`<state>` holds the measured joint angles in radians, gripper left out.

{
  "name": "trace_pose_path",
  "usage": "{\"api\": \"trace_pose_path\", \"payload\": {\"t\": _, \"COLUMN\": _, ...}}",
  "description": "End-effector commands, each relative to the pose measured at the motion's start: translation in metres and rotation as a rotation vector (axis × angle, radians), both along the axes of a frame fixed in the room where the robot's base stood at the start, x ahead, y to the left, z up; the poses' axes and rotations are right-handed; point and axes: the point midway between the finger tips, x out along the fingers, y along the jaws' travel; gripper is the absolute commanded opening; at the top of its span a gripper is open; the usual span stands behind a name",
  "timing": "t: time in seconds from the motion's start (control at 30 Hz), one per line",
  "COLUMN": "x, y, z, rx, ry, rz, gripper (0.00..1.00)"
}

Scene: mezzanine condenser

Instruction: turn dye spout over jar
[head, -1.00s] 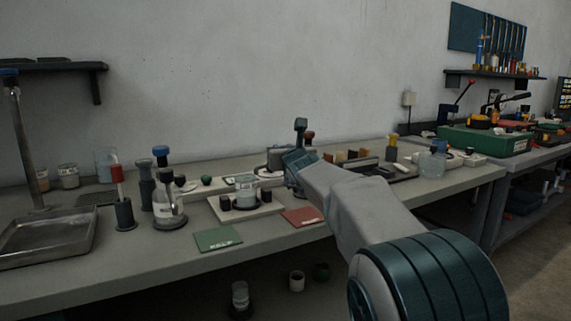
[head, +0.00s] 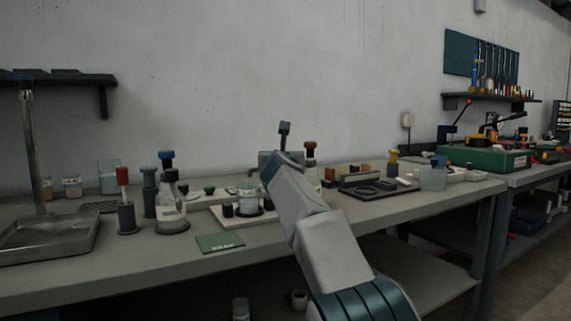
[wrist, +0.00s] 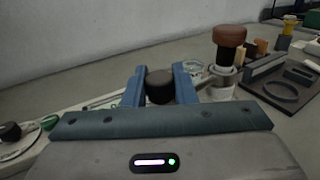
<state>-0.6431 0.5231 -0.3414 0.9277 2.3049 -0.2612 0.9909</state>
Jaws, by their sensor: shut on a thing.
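My gripper's two blue fingers (wrist: 160,86) are shut on a dark, round-topped piece (wrist: 160,88) in the wrist view. It may be part of the dye spout, but I cannot make out a spout. In the head view my arm hides the fingertips and what they hold. A small clear jar (head: 248,200) stands on a pale board on the bench, left of my arm. A clear round vessel (wrist: 193,69) shows behind the right finger in the wrist view; I cannot tell whether it is the same jar.
A brown-capped bottle (wrist: 225,75) stands close to the right of the fingers. A green card (head: 219,242) lies on the bench front. A black tray (head: 375,188) lies to the right.

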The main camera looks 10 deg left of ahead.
Motion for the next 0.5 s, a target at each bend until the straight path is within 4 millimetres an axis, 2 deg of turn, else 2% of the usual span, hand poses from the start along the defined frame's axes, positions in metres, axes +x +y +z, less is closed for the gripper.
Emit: {"api": "trace_pose_path", "payload": {"t": 0.5, "x": 0.0106, "y": 0.0063, "z": -0.0011, "rx": -0.001, "ry": 0.002, "rz": -0.053, "gripper": 0.0}}
